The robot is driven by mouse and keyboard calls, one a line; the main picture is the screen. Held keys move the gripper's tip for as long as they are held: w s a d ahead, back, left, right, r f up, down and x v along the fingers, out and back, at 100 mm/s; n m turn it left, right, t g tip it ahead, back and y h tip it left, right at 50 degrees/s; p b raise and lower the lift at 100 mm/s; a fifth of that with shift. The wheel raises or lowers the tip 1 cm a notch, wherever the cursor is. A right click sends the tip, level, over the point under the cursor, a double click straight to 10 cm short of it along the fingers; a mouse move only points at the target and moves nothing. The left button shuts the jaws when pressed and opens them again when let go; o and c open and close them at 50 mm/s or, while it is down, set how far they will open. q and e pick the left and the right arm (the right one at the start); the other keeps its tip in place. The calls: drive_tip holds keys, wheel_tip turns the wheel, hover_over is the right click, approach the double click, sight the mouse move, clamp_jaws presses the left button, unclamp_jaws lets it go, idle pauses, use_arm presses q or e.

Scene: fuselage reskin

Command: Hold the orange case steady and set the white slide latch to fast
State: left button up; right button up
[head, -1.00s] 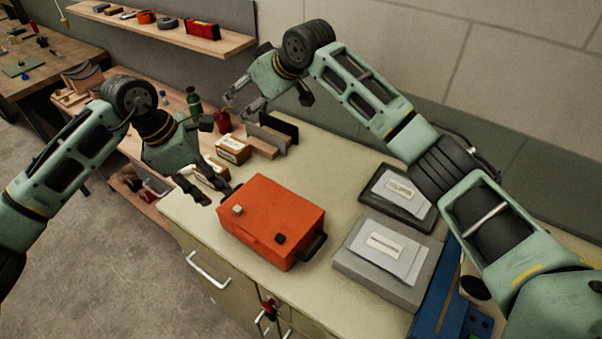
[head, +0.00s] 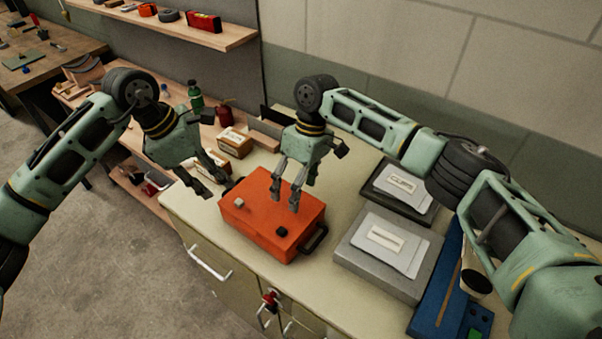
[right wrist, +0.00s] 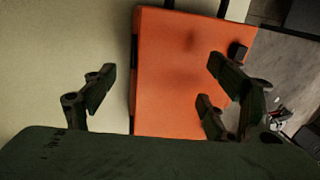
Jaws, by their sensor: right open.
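The orange case (head: 262,222) lies flat on the pale workbench. A white slide latch (head: 238,202) is near its left front edge and a black latch (head: 281,231) near its right front edge. My left gripper (head: 217,188) is open and empty beside the case's left end. My right gripper (head: 284,199) is open above the case's top, its fingers pointing down. In the right wrist view the orange case (right wrist: 175,75) lies below the spread fingers (right wrist: 162,68), with the black latch (right wrist: 237,50) near the upper right. The white latch is not visible there.
Two trays with pale labelled plates, a dark one (head: 373,194) and a grey one (head: 352,255), are right of the case. A blue holder (head: 436,300) stands farther right. Small boxes (head: 235,143) are behind. The bench's front edge is close to the case.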

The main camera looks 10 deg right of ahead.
drive_tip(key=shift+x, duration=1)
